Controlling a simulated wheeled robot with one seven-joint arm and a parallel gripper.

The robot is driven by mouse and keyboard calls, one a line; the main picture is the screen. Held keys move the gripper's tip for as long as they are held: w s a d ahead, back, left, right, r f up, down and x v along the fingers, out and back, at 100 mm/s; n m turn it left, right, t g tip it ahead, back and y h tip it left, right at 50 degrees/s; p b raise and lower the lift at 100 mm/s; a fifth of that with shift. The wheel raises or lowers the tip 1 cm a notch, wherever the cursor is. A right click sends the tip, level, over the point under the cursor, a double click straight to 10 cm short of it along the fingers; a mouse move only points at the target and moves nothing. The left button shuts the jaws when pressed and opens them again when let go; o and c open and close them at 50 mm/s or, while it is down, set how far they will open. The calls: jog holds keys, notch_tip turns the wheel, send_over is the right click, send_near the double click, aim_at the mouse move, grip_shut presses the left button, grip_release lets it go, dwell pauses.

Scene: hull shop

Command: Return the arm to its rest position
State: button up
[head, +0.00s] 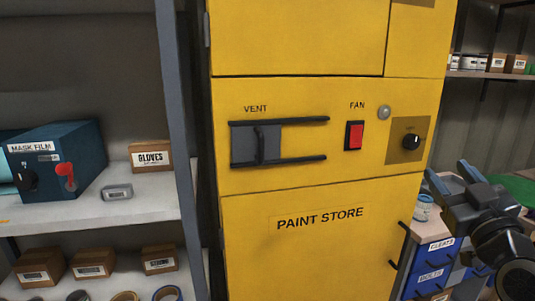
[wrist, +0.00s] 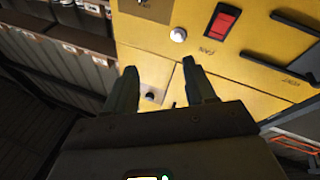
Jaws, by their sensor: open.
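My gripper (head: 452,177) is at the right of the head view, in front of the low drawer unit and to the lower right of the yellow paint store cabinet (head: 290,240). Its two fingers are spread apart with nothing between them. In the wrist view the open fingers (wrist: 159,72) point toward the yellow cabinet face (wrist: 150,62). A black knob (wrist: 151,96) shows beyond the gap between them. The rest of my arm is mostly out of view.
The cabinet carries a vent slider (head: 256,145), a red fan switch (head: 354,136), a round button (head: 384,112) and a black knob (head: 411,142). Shelving with a blue mask film box (head: 65,160) stands left. Blue labelled drawers (head: 432,278) stand right, below a jar (head: 423,208).

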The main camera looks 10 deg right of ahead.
jog(key=s+a+f+m+g+y, duration=0.1)
jog(key=s+a+f+m+g, duration=0.2)
jog(key=s+a+f, duration=1.25)
jog(key=s+a+f+n+g+y, duration=0.1)
jog(key=s+a+f+y, duration=0.1)
jog(key=s, duration=1)
jog(key=s+a+f+g+y, duration=0.1)
jog(key=s+a+f, duration=0.1)
jog(key=s, duration=1)
jog(key=shift+a+f+n+g+y, duration=0.15)
jog(key=shift+a+n+g+y, duration=0.25)
jog(key=shift+a, duration=0.25)
